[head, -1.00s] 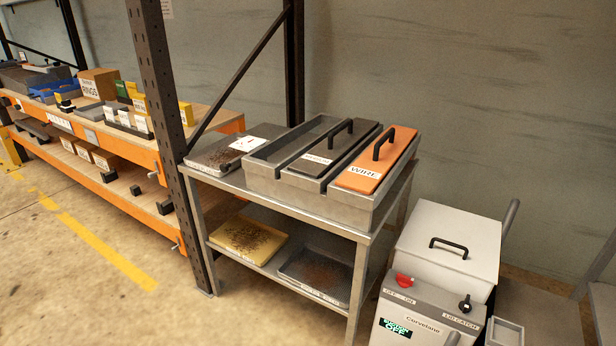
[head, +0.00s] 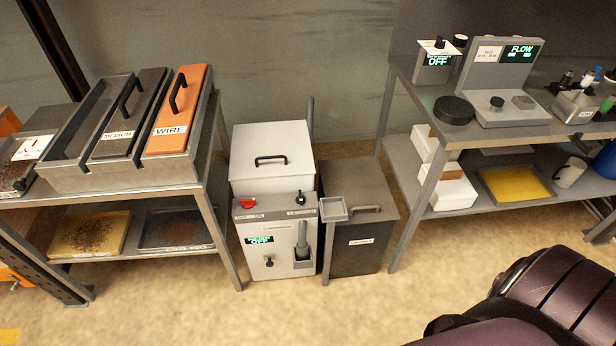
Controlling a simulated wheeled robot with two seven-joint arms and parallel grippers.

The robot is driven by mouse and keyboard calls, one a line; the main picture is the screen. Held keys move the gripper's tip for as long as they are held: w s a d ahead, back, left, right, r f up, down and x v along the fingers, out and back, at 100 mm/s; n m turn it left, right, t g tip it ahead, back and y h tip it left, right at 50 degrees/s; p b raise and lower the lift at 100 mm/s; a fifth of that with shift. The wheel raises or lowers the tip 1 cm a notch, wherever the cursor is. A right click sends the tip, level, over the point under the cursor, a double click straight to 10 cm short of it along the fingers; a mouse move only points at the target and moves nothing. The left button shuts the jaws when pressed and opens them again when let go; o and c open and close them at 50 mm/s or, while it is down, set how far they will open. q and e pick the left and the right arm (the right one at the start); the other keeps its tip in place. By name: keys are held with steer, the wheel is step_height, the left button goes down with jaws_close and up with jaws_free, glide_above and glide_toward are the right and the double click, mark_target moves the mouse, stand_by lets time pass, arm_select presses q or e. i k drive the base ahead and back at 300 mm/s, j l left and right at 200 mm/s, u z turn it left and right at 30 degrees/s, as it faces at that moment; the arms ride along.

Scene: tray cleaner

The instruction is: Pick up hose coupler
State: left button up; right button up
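I cannot make out a hose coupler for certain. On the right-hand bench, a grey holder (head: 577,106) carries several small fittings with black, white, blue and green parts, cut by the right edge of the view. A grey machine with a FLOW display (head: 508,80) stands beside it, with a black round disc (head: 453,110) to its left. Neither gripper is in view. A dark arm part of mine fills the lower right corner.
A steel cart (head: 205,180) with brush trays stands at left. A white cleaner cabinet (head: 272,160) and a dark bin (head: 358,215) stand between cart and bench. The front floor is open.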

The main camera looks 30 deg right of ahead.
mark_target(302, 254)
steer(key=z, duration=0.85)
